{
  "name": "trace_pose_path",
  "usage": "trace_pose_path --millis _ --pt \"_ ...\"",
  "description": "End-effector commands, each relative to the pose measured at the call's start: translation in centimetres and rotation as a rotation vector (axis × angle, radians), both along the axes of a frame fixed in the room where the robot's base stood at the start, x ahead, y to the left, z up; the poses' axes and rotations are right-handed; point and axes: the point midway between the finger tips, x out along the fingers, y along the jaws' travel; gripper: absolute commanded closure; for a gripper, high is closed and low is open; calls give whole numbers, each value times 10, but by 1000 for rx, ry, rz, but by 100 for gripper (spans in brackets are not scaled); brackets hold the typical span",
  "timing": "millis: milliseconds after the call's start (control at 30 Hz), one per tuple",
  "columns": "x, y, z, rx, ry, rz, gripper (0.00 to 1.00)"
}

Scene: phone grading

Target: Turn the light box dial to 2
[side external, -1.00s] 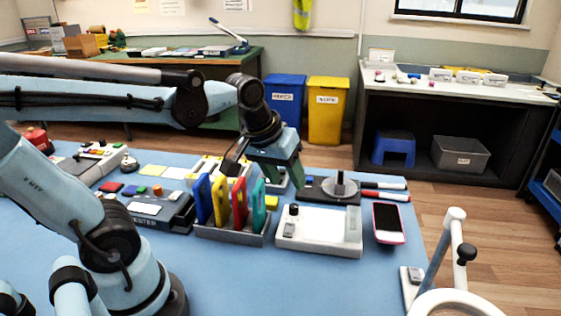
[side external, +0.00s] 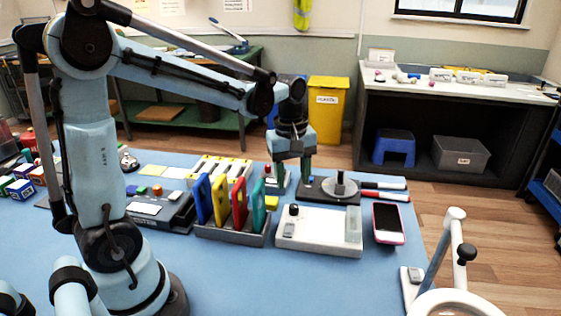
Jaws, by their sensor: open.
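My gripper (side external: 292,178) points straight down, its two green fingers apart, with nothing seen between the tips. It is behind the white box (side external: 322,232) and left of the grey disc. The white box has an upright black knob (side external: 294,210) at its left end, a small grey switch (side external: 289,229) and a pale clear block (side external: 354,224) at its right. A small white device with a red part (side external: 268,171) stands right by the left finger, partly hidden by it. No dial numbers can be read, and I cannot tell for sure which device is the light box.
A rack (side external: 232,234) of blue, yellow, red and teal upright pieces stands left of the white box. A dark base with a grey disc (side external: 340,188) is behind it. A pink-edged phone (side external: 388,222) and red and black markers lie right. The front blue table is clear.

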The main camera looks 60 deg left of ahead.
Motion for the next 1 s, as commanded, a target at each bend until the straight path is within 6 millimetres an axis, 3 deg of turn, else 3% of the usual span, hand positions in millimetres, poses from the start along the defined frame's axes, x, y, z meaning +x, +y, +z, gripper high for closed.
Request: trace_pose_path --millis 300,500,967,1000 --pt "3 -1 -48 0 -1 -1 50" --pt "4 -1 -69 -1 -2 -2 50" --pt "4 -2 -77 -1 -2 -2 50" --pt "4 -2 -77 -1 -2 -2 56"
